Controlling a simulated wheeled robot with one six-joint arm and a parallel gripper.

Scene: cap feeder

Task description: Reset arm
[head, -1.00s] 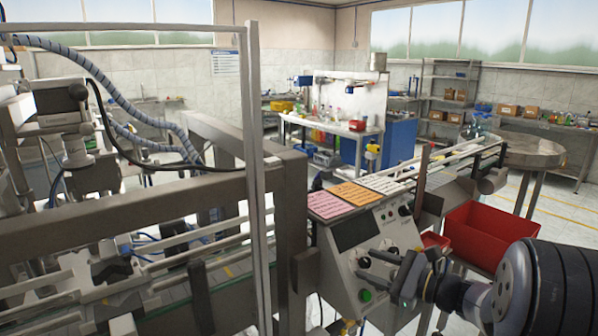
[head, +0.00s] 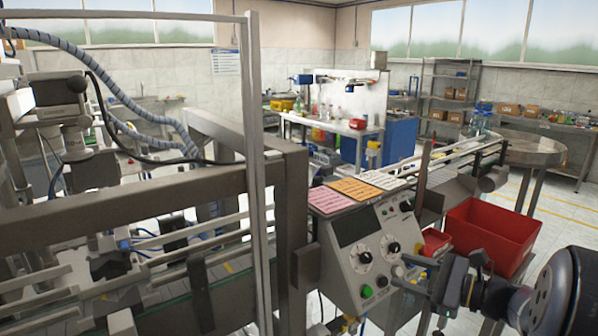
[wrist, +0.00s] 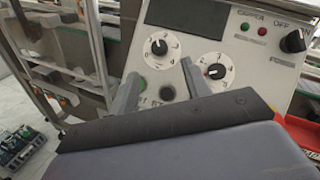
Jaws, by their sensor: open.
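My gripper (head: 410,284) is at the lower right in the head view, beside the front of the control box (head: 345,270). In the wrist view my gripper (wrist: 160,88) shows two grey fingers spread apart with nothing between them. The control box panel (wrist: 225,48) fills the upper part of that view. Its two dials (wrist: 159,46) and a dark switch knob (wrist: 292,41) are visible. A green button (head: 367,292) sits low on the panel in the head view.
A red bin (head: 492,236) stands right of the control box, behind my arm. A metal frame post (head: 256,160) and conveyor rails stand on the left. A round metal table (head: 530,148) is at the back right. Open floor shows at the right.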

